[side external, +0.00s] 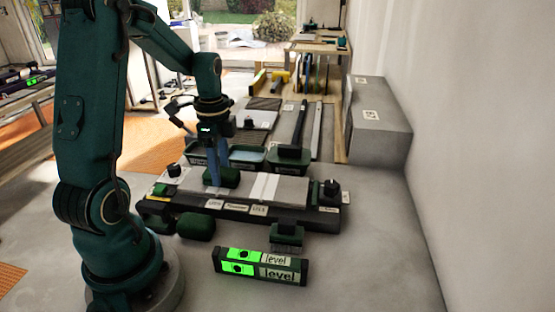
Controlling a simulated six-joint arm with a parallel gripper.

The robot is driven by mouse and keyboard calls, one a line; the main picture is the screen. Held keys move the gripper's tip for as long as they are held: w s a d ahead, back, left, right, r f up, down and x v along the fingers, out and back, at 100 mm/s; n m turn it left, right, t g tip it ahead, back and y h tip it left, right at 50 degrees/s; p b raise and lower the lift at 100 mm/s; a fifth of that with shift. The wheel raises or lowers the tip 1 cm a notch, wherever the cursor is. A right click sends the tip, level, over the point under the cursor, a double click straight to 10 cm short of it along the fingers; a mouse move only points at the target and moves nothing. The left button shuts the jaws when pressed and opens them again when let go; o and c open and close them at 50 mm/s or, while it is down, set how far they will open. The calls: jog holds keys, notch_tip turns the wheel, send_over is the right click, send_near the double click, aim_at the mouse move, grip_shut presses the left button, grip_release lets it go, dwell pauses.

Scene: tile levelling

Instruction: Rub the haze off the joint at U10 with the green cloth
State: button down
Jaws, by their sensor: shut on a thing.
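My gripper (216,172) points down over the left part of the tile board, its blue fingers shut on a dark green bundle that looks like the green cloth (226,179). The cloth sits low at the tile surface; I cannot tell whether it touches. The pale grey tiles (291,189) lie in a dark frame (285,219) with small labels along its front edge. The label below the cloth seems to read U10 (214,204). A whitish joint area (210,190) shows just below the cloth, partly hidden by it. A brighter white joint (264,187) runs to the right.
A level with green windows (260,267) lies in front. A rounded green object (196,226) and a brush-like tool (287,236) lie before the frame. Green trays (247,157) stand behind, with a grey step (378,125) at right. Bare floor is free at front right.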

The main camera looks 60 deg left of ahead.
jog(key=shift+s+d+r, duration=0.1)
jog(key=shift+s+d, duration=1.2)
jog(key=shift+s, duration=0.1)
notch_tip(320, 180, up, 8)
dwell(0.3)
dwell(0.6)
